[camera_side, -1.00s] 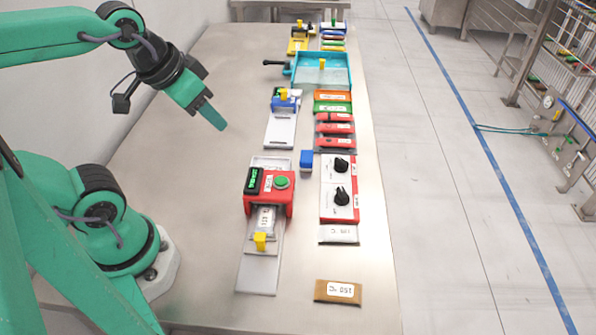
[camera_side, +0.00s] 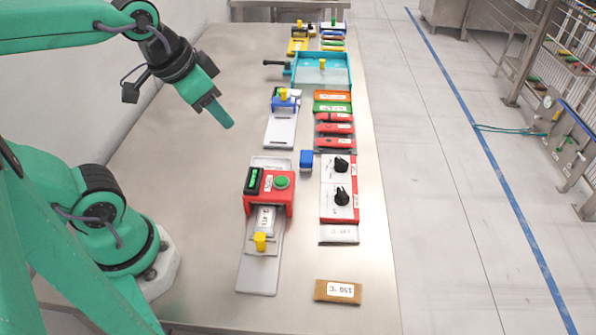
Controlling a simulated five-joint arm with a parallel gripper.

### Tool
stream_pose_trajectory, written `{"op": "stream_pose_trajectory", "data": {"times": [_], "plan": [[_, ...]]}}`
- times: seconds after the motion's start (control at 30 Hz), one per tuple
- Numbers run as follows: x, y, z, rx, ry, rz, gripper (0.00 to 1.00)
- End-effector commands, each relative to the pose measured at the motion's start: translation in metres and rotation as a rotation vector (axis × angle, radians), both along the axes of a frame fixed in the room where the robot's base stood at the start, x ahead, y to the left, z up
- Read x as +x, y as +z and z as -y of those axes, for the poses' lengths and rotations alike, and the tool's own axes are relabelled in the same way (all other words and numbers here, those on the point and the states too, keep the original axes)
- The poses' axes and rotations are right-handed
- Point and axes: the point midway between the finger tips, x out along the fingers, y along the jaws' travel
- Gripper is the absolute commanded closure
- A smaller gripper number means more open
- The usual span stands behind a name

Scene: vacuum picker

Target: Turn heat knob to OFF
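A white and red control panel (camera_side: 330,206) lies on the steel table right of the red sealer unit. It carries two black knobs, an upper knob (camera_side: 341,165) and a lower knob (camera_side: 341,196). The panel's lettering is too small to read, so I cannot tell which one is the heat knob or its setting. My gripper (camera_side: 222,115) hangs in the air over the table's left part, left of and above the panel, well apart from both knobs. Its fingers appear as one green shape, and whether they are parted cannot be seen.
A red unit (camera_side: 284,205) with a green button stands between my arm and the panel. A blue block (camera_side: 306,160) sits left of the panel. Red packets (camera_side: 335,130) lie behind it, and a brown card (camera_side: 338,291) in front. The table's left part is clear.

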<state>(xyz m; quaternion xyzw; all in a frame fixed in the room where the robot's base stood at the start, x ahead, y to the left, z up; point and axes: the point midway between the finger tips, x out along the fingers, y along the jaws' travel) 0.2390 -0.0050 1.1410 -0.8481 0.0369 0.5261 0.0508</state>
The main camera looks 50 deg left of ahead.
Motion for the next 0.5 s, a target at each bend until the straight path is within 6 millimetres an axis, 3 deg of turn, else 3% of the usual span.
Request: {"op": "stream_pose_trajectory", "data": {"times": [0.5], "plan": [[0.076, -0.011, 0.035, 0.202, -0.579, -0.143, 0.64]]}}
